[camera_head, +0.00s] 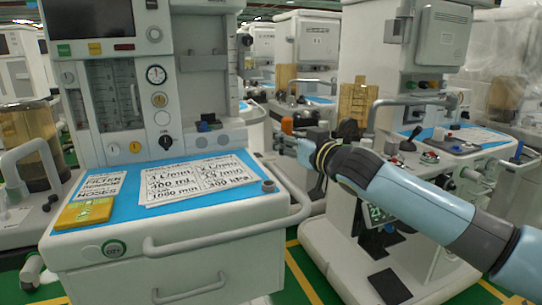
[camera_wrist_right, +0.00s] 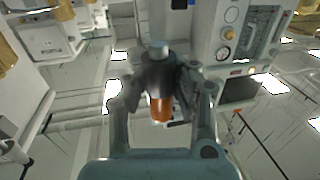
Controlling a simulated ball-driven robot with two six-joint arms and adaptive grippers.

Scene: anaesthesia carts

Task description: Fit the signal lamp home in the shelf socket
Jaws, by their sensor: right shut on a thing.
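The orange signal lamp (camera_head: 287,125) is held by my right gripper (camera_head: 300,134), to the right of the near cart and above its worktop. In the right wrist view the lamp (camera_wrist_right: 160,108) shows its orange part between the fingers of my right gripper (camera_wrist_right: 160,80), with a grey round end beyond them. The fingers are shut on it and hide its middle. A small round grey fitting (camera_head: 268,186) sits at the right corner of the blue worktop; I cannot tell whether it is the shelf socket. My left gripper is not in view.
The near cart's blue worktop (camera_head: 130,205) carries printed sheets (camera_head: 200,180) and a yellow box (camera_head: 84,213). A front rail (camera_head: 225,236) edges it. A second cart (camera_head: 440,150) with switches and knobs stands at right, behind my right arm.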

